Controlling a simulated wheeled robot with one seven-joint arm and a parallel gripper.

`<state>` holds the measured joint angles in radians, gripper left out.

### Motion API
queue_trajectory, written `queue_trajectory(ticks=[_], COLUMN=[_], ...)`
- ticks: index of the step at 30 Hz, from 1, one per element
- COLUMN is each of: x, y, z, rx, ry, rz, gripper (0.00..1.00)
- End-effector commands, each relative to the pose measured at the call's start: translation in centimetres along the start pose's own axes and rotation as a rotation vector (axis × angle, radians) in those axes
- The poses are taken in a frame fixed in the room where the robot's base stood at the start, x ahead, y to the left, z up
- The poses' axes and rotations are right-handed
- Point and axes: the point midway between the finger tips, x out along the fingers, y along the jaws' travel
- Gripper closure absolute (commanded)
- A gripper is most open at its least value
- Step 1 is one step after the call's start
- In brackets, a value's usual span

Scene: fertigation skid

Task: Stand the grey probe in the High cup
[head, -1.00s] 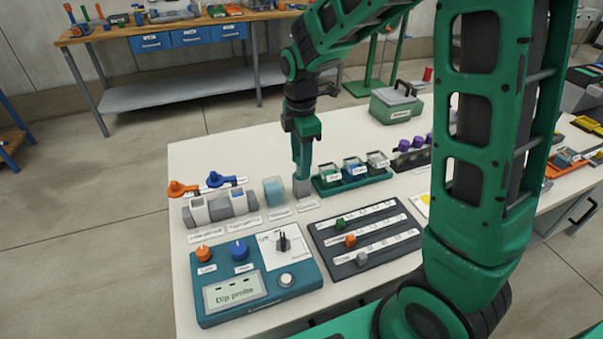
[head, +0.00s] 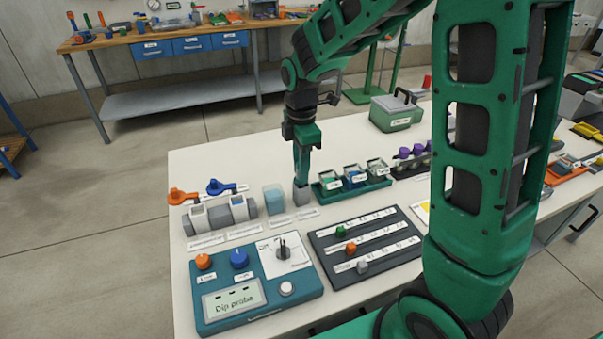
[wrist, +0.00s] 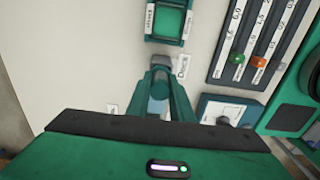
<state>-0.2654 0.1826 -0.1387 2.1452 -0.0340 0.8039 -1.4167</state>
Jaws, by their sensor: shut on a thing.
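My gripper (head: 301,182) points straight down at a small grey block (head: 302,195) on the table, just left of the cup tray. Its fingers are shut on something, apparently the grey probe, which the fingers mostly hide. In the wrist view the gripper (wrist: 160,72) has the grey block (wrist: 160,61) just beyond its fingertips. I cannot tell whether the probe is still inside the block. A green tray (head: 352,189) holds three open cups, one with green liquid, one blue, one dull green. The cup labels are too small to read surely, so I cannot tell which is High.
A pale blue beaker (head: 274,199) stands close left of the gripper. Farther left are grey valves with orange and blue handles (head: 220,187). A teal control box (head: 255,289) reading "Dip probe" and a dark slider panel (head: 366,243) lie in front.

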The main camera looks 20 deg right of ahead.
Motion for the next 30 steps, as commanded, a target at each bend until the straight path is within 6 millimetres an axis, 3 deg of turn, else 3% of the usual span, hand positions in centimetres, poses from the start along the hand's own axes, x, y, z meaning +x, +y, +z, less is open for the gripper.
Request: queue_trajectory(ticks=[9, 15, 21, 30], x=[-6.0, -8.5, -10.0, -10.0], y=[0.1, 0.1, 0.0, 0.0], z=[0.0, 0.0, 0.0, 0.0], rx=[0.0, 0.001, 0.001, 0.0], ry=[0.001, 0.001, 0.0, 0.0], rz=[0.007, 0.004, 0.002, 0.001], gripper=[1.0, 1.0, 1.0, 1.0])
